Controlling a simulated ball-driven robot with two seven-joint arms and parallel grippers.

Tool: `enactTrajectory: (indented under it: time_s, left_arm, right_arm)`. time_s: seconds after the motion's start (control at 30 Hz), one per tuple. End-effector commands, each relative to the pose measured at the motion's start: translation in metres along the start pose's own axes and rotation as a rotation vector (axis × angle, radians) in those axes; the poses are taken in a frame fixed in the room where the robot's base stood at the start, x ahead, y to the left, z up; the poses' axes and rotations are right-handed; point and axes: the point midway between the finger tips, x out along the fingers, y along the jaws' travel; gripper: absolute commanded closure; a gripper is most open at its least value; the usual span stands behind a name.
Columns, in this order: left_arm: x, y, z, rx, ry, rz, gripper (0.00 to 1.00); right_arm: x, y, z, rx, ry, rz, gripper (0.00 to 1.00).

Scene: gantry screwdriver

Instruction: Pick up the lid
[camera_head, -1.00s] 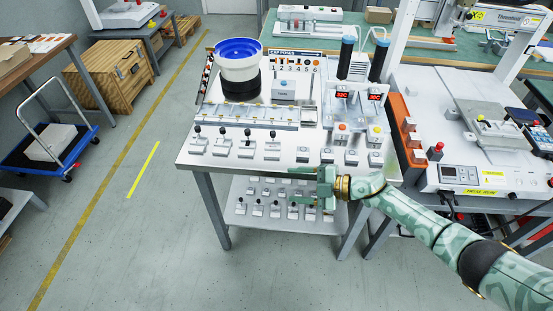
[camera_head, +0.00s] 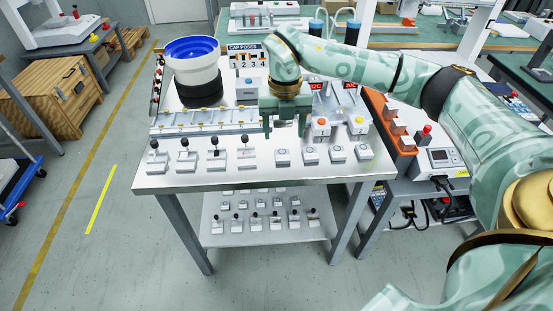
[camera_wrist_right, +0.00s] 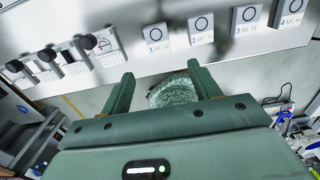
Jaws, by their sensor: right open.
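I cannot tell any one part in these views to be the lid. My right gripper (camera_head: 284,130) points down over the middle of the white worktable (camera_head: 165,181), behind the front row of blocks. Its two fingers are apart, and I see nothing held between them. In the right wrist view the gripper (camera_wrist_right: 162,82) also shows open, with the table's front edge and blocks beyond its fingers. The gripper and forearm hide part of the table's middle and back. My left gripper is not in view.
Blocks with black-knobbed levers (camera_head: 187,161) and blocks with buttons (camera_head: 310,156) line the table's front. A blue-and-white bowl (camera_head: 193,50) stands back left, with a slotted rail (camera_head: 200,118) before it. An orange strip (camera_head: 385,118) is at right. A lower shelf (camera_head: 265,230) holds more blocks.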

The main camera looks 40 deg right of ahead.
Motion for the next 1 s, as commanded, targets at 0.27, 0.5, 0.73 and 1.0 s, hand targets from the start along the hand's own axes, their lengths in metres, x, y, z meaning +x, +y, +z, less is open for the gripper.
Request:
enactTrajectory:
  time_s: [0.27, 0.5, 0.73, 1.0]
  left_arm:
    - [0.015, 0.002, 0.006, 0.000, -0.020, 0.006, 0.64]
    - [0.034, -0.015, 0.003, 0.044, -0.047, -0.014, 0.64]
    - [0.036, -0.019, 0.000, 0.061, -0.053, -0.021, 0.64]
    - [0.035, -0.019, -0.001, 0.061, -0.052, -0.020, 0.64]
  right_arm:
    - [0.038, 0.001, 0.000, 0.000, 0.002, 0.001, 0.38]
    - [0.079, 0.001, 0.005, -0.001, 0.007, -0.002, 0.38]
    - [0.089, 0.001, 0.004, 0.000, 0.001, 0.001, 0.38]
    - [0.087, 0.001, 0.004, 0.000, 0.000, 0.002, 0.72]
